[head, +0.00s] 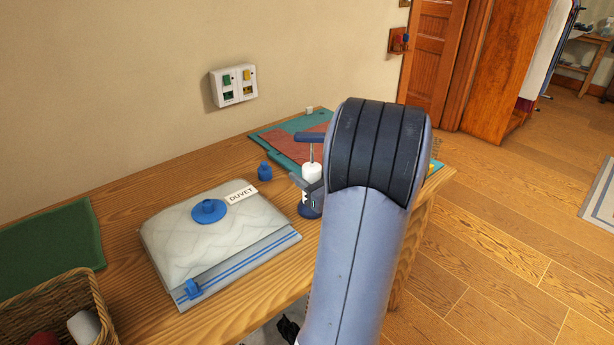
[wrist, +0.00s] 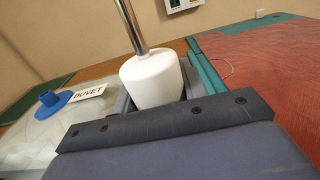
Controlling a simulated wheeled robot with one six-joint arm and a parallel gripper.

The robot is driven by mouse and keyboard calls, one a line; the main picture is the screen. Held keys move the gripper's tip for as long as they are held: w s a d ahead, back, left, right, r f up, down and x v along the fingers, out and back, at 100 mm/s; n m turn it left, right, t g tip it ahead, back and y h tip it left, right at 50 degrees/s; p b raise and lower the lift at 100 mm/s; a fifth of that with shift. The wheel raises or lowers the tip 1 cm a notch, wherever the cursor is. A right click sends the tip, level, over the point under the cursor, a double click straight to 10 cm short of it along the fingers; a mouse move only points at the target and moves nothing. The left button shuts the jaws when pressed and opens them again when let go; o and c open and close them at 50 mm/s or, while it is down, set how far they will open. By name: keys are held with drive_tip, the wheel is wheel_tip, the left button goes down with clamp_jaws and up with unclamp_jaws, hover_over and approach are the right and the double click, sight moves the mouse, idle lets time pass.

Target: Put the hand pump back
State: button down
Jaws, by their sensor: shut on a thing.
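The hand pump (head: 312,173) has a white body, a metal rod and a blue T-handle. It stands upright over the right part of the wooden table. My gripper (head: 307,190) is shut around the pump's body, with my arm reaching in from the right. In the wrist view the white pump body (wrist: 152,82) and rod show behind the dark edge of my gripper. A dark blue foot shows below the jaws in the head view; whether it touches the table is hard to tell.
A clear DUVET bag (head: 175,240) with a blue valve lies left of the pump. A small blue cap (head: 264,172) sits behind it. A teal-edged red mat (head: 290,143) lies at the back. A wicker basket (head: 55,300) and green cloth (head: 50,240) are at left.

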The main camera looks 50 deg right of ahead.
drive_tip(key=shift+f, duration=0.1)
drive_tip(key=c, duration=0.8)
unclamp_jaws()
drive_tip(key=shift+r, duration=0.2)
drive_tip(key=s, duration=0.4)
drive_tip(key=s+a, duration=0.1)
drive_tip(key=s, duration=0.7)
drive_tip(key=shift+a+f, duration=0.1)
drive_tip(key=shift+a, duration=0.1)
